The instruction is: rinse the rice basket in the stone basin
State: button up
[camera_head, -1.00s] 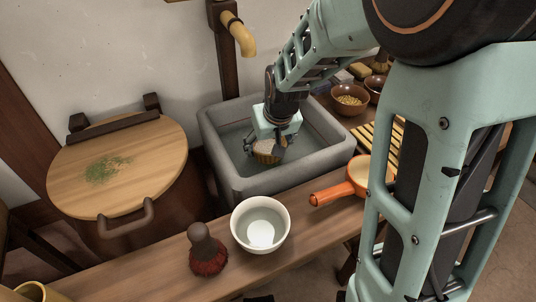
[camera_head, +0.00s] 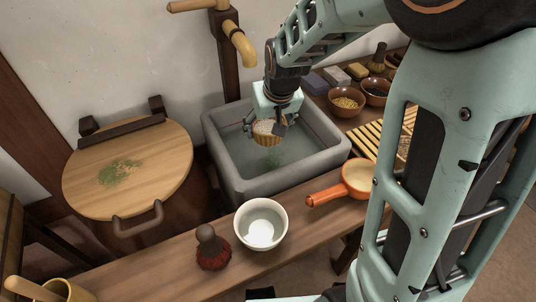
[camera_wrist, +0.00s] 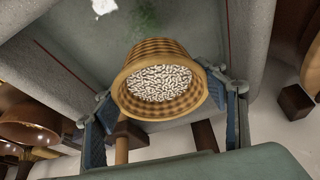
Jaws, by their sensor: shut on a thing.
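The rice basket (camera_head: 267,135) is a small woven brown bowl holding white rice grains. My gripper (camera_head: 271,122) is shut on its sides and holds it over the stone basin (camera_head: 225,183). In the wrist view the basket (camera_wrist: 150,106) sits between the two blue finger pads of my gripper (camera_wrist: 165,108), tilted so that the rice shows. The basin is grey, square and open on top. A green patch (camera_head: 269,160) shows in the basin just below the basket. Part of the basin's far inside is hidden by my gripper.
A bamboo spout (camera_head: 240,43) juts out left of my arm. Left is a round wooden lid (camera_head: 130,170) with green bits. Bowls (camera_head: 345,101) stand right.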

aim_at(268, 129)
jog(key=shift+r+p, duration=1.5)
jog(key=shift+r, duration=0.85)
jog(key=shift+r, duration=0.1)
notch_tip(268, 129, up, 4)
jog(key=p, duration=0.3)
dwell(0.5)
dwell(0.5)
